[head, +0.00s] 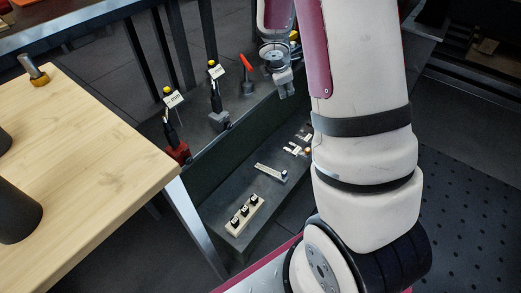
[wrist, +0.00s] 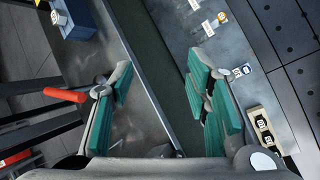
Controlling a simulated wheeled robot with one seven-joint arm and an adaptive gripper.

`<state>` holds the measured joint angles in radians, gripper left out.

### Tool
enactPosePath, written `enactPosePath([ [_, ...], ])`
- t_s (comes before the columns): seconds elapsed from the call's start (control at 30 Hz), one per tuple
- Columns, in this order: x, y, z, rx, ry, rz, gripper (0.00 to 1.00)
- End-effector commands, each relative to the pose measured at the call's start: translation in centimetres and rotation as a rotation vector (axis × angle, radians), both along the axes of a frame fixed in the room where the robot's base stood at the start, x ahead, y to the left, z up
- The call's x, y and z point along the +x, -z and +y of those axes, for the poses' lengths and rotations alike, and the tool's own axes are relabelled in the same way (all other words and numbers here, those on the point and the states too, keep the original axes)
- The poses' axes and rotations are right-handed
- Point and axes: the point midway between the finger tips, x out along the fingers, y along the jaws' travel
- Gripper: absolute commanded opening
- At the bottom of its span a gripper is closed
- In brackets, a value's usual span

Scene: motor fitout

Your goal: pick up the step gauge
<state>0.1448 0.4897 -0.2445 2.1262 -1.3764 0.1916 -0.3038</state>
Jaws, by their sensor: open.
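My gripper (head: 286,90) hangs in the upper middle of the head view, over the dark metal bench. In the wrist view its teal-padded jaws (wrist: 158,72) are wide apart with nothing between them. No part is clearly labelled as the step gauge. A pale strip with a dark bluish end (head: 270,172) lies on the lower grey shelf. In the wrist view this strip (wrist: 236,74) is partly hidden behind the right finger. Small white pieces (head: 296,149) lie farther back on the shelf; they also show in the wrist view (wrist: 207,27).
A pale block with several black pieces (head: 244,215) stands at the shelf's near end. On the raised ledge are a red-handled tool (head: 246,64) and tagged holders (head: 214,90). A wooden table (head: 90,150) is at left. A blue box (wrist: 78,25) shows in the wrist view.

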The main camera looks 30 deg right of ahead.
Motion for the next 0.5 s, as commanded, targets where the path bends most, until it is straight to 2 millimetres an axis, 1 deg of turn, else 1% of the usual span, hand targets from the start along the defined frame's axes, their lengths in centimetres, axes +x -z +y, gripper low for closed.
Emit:
enactPosePath([
  [0.03, 0.3, 2.4, -0.2, 0.006, -0.078, 0.054, 0.44],
  [0.07, 0.4, 3.8, -0.2, 0.013, -0.129, 0.083, 0.44],
  [0.1, 0.4, 5.7, -0.2, 0.023, -0.197, 0.123, 0.44],
  [0.17, 0.1, 8.7, 0.0, 0.047, -0.301, 0.187, 0.44],
  [0.2, -0.3, 10.6, 0.3, 0.066, -0.368, 0.228, 0.44],
  [0.27, -1.4, 13.4, 0.6, 0.101, -0.463, 0.291, 0.44],
  [0.3, -2.2, 15.0, 0.9, 0.125, -0.519, 0.33, 0.44],
  [0.4, -4.5, 18.5, 1.5, 0.186, -0.641, 0.416, 0.44],
  [0.5, -6.4, 20.8, 2.1, 0.238, -0.727, 0.478, 0.44],
])
